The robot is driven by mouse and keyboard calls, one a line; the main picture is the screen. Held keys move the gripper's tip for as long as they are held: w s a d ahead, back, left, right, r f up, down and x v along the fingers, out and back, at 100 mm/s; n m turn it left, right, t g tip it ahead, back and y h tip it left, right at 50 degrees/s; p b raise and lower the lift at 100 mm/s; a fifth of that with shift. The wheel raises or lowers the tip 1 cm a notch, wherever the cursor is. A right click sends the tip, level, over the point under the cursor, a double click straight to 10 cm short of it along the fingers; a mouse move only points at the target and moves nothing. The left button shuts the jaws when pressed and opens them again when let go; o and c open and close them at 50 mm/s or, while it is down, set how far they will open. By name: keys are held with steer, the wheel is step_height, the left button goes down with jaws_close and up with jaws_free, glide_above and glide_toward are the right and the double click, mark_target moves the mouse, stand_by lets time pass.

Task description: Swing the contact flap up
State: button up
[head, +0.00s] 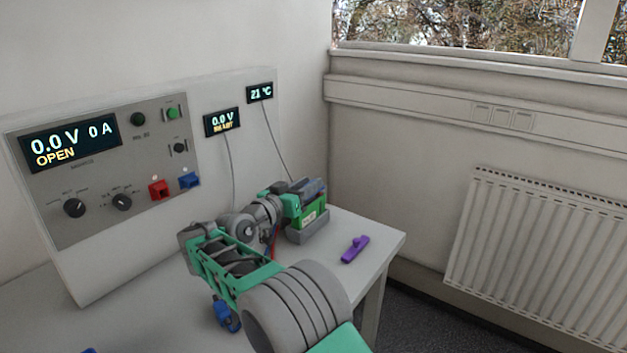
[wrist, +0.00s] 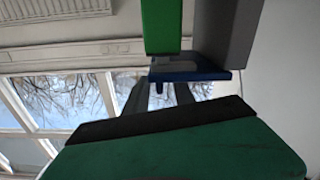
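The contact flap (wrist: 208,75) is a dark blue plate with a small tab. In the wrist view, which looks upside down, it lies across the end of the green battery (wrist: 162,28) and a grey upright part (wrist: 226,35). My gripper (wrist: 160,92) has its two grey fingers apart, with the tab appearing between them near the tips. Whether either finger touches it, I cannot tell. In the head view my gripper (head: 284,204) is at the left of the battery (head: 313,214), which stands in a grey cradle (head: 309,234); my arm hides part of this.
The cycler panel (head: 100,215) stands at the left; its display (head: 68,143) reads 0.0 V, 0 A, OPEN. A purple object (head: 355,249) lies on the table (head: 384,238) right of the cradle. A radiator (head: 545,260) is farther right.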

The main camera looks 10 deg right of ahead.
steer(key=shift+x, duration=1.15)
steer(key=shift+d, duration=0.1)
jaws_close()
stand_by(0.4)
